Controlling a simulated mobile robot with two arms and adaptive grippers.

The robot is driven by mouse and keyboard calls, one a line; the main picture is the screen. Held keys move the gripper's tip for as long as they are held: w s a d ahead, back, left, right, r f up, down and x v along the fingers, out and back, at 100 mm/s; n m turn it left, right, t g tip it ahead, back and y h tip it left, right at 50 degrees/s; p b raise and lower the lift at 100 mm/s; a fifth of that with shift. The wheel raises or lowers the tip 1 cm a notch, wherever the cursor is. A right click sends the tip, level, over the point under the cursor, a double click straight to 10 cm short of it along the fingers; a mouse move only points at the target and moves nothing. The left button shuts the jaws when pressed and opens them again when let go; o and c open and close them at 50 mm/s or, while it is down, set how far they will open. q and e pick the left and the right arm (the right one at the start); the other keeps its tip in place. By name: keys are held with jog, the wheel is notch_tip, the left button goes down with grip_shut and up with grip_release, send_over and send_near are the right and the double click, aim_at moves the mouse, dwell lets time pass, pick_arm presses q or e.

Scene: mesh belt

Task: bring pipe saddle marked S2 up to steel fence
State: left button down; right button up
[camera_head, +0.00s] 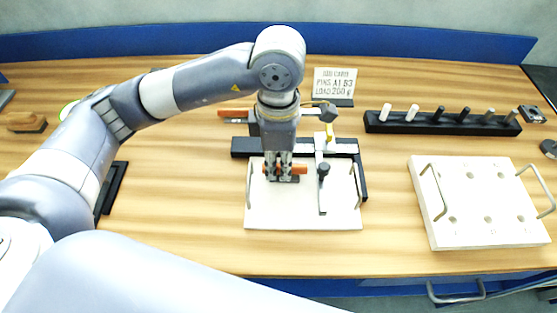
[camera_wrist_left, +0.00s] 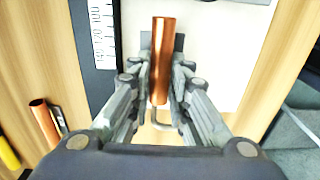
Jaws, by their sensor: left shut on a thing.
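My left gripper (camera_head: 285,176) is shut on the pipe saddle, a copper-coloured pipe piece (camera_head: 299,169) with a dark grey block under it. In the left wrist view the pipe (camera_wrist_left: 160,60) lies between the fingers, with the dark block (camera_wrist_left: 179,43) beside it. No S2 mark is readable. The gripper is over the white board (camera_head: 270,215). A dark straight bar (camera_head: 241,148), seemingly the steel fence, runs along the board's back; in the left wrist view the bar (camera_wrist_left: 99,75) carries a scale. A strip of board shows between saddle and bar. My right gripper is not in view.
An orange piece (camera_head: 235,114) lies behind the bar.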

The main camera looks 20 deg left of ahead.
pick_arm(q)
jog(key=shift+f, duration=0.3)
jog(key=shift+w+d+b, duration=0.25)
jog(key=shift+d+b, duration=0.15)
jog(key=shift+d, duration=0.55)
dwell(0.6)
jog(key=c, duration=1.4)
grip_release()
jog(key=shift+c, duration=0.2)
jog(key=shift+r, duration=0.1)
notch_tip(320, 180, up, 12)
